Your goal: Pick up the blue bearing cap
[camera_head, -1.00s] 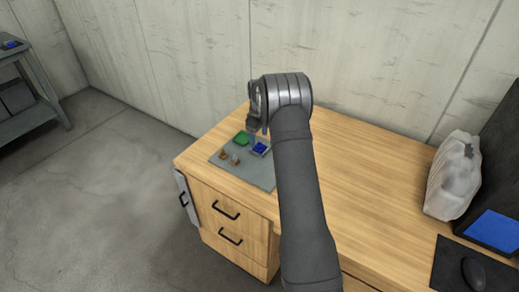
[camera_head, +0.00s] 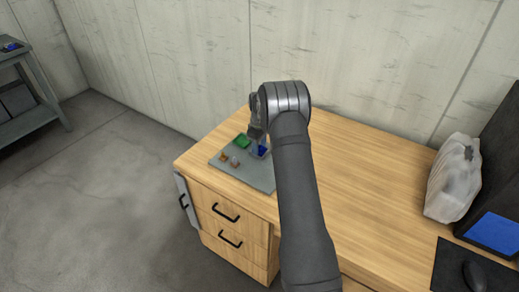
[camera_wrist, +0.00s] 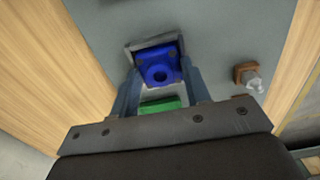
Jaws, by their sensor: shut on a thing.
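The blue bearing cap (camera_wrist: 159,67) is a small blue block with a round hole, between the two fingers of my gripper (camera_wrist: 158,80) in the wrist view. My gripper is shut on it. A grey square holder (camera_wrist: 134,47) shows just behind the cap; I cannot tell whether the cap still touches it. In the head view the cap (camera_head: 262,151) is a small blue patch below my gripper (camera_head: 258,139), partly hidden by the arm.
A grey mat (camera_head: 257,180) lies on the wooden desk (camera_head: 375,190). On it are a green part (camera_head: 242,141) and small orange-brown parts (camera_head: 223,157). A white bag (camera_head: 454,180) and a dark monitor stand at the right. The middle of the desk is clear.

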